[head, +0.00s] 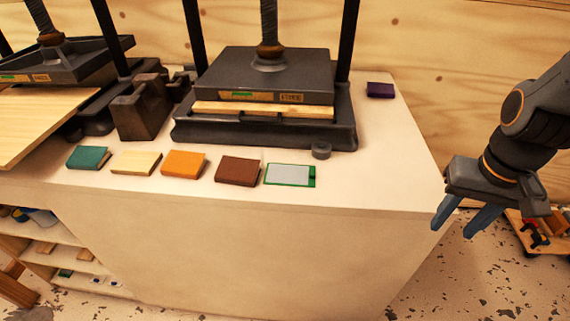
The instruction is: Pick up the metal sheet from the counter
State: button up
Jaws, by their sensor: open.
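A thin, pale grey metal sheet (289,175) lies flat on the white counter (395,180), near its front edge. It rests on a green backing (312,177) that shows along its edges. It is the rightmost of a row of small flat items. My gripper (460,222) is at the right, beyond the counter's right edge and well apart from the sheet. Its two blue fingers point down, spread apart, with nothing between them.
A dark press (265,75) stands behind the sheet, with a small round grey piece (321,150) near its front right corner. Brown (239,171), orange (185,164), cream (136,162) and teal (88,157) blocks lie left of the sheet. The counter's right side is mostly clear; a purple block (380,90) lies farther back.

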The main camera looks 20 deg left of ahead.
notch_tip(320, 180, up, 6)
jog(key=r+p, duration=0.1)
jog(key=p, duration=0.4)
jog(key=m+g+y+p, duration=0.2)
jog(key=m+y, duration=0.2)
jog(key=m, duration=1.1)
send_near(319, 177)
jog(key=shift+a+r+p+x, duration=0.15)
jog(key=shift+p+x, duration=0.25)
jog(key=shift+x, duration=0.65)
jog(key=shift+a+p+x, duration=0.25)
jog(key=shift+p+x, duration=0.2)
jog(key=shift+x, duration=0.65)
jog(key=shift+a+r+p+x, duration=0.15)
jog(key=shift+p+x, duration=0.25)
jog(key=shift+x, duration=0.65)
jog(key=shift+s+f, duration=0.1)
grip_shut()
